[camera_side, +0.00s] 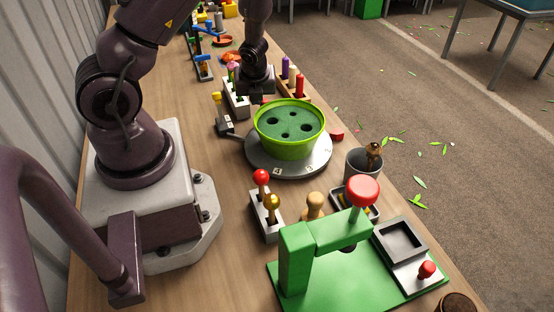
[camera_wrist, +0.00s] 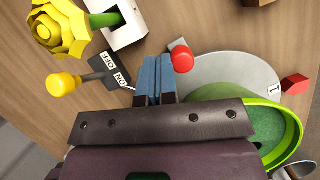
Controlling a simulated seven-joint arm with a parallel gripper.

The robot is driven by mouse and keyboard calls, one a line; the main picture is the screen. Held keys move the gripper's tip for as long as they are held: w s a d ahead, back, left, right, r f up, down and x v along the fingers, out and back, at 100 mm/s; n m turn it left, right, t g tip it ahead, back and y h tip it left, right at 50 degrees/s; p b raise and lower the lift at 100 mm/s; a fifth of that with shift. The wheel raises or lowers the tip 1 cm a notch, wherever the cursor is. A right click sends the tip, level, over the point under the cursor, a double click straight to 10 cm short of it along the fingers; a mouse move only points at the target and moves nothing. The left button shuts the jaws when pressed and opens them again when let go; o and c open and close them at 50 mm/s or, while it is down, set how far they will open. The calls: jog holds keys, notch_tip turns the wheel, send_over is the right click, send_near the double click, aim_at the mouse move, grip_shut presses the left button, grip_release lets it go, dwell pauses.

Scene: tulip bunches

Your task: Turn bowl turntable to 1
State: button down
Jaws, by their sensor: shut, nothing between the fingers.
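The grey bowl turntable (camera_side: 262,165) carries a bright green bowl (camera_side: 290,148) with dark holes in its green filling. Labels 4 and 3 show on its near rim in the side view. In the wrist view the turntable (camera_wrist: 230,68) shows its label 1 (camera_wrist: 274,90) close beside a fixed-looking red block (camera_wrist: 295,84), also seen in the side view (camera_side: 336,134). A red knob (camera_wrist: 181,57) stands at the turntable's edge. My gripper (camera_wrist: 155,80) is shut and empty, its blue fingers just left of the knob. In the side view my gripper (camera_side: 257,90) is behind the bowl; its fingertips are hidden.
An ON/OFF switch with a yellow knob (camera_wrist: 62,84) lies left of my fingers. A white holder (camera_wrist: 122,22) with a yellow flower (camera_wrist: 60,30) stands close by. A tray of colored pegs (camera_side: 298,88) is behind the bowl. A green press (camera_side: 330,240) and grey cup (camera_side: 362,163) stand in front.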

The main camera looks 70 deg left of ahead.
jog(key=shift+w+a+m+t, duration=0.2)
jog(key=shift+w+m+t, duration=0.1)
jog(key=shift+w+m, duration=0.35)
